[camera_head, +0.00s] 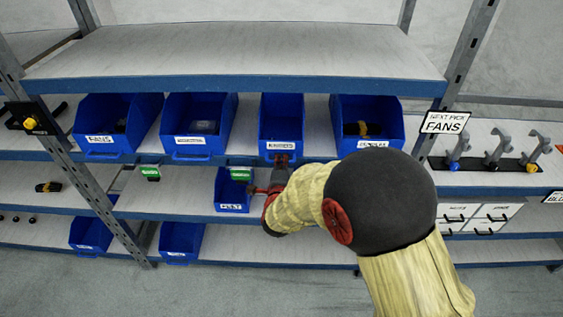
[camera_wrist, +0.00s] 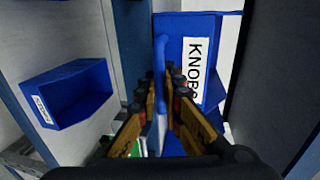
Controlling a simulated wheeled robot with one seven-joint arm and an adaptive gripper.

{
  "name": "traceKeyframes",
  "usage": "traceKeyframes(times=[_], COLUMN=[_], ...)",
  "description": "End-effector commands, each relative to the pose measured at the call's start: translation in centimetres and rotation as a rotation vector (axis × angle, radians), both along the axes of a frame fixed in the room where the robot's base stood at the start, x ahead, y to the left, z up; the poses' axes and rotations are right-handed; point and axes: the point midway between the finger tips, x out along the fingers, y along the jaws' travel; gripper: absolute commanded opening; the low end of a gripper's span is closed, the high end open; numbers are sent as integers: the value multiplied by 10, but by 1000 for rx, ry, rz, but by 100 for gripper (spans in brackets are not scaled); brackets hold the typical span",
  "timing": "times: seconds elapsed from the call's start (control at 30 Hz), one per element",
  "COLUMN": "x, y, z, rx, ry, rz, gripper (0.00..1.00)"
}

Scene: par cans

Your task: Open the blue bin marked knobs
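The blue bin marked knobs (camera_wrist: 184,30) fills the upper middle of the wrist view, its white KNOBS label (camera_wrist: 197,68) turned sideways. Its blue bar handle (camera_wrist: 160,72) stands out from the front. In the head view the matching blue bin (camera_head: 281,112) is on the second shelf level, though its label is too small to read surely. My gripper (camera_wrist: 166,98) has its fingers apart, with the handle between them; firm contact does not show. In the head view my gripper (camera_head: 281,162) is just below the bin's label, partly hidden by my arm.
Other blue bins stand on both sides, including one at left (camera_head: 197,122) and one at right (camera_head: 368,124). A small blue bin (camera_head: 232,190) sits on the shelf below, close to my arm. A shelf post (camera_head: 95,190) stands at left.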

Motion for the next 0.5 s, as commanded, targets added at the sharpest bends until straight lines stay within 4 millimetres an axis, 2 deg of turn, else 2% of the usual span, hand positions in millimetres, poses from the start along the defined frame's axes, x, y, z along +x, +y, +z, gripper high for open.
traceKeyframes(times=[0.5], x=[0], y=[0], z=[-1], rx=[0], ry=[1], rz=[0], gripper=[0])
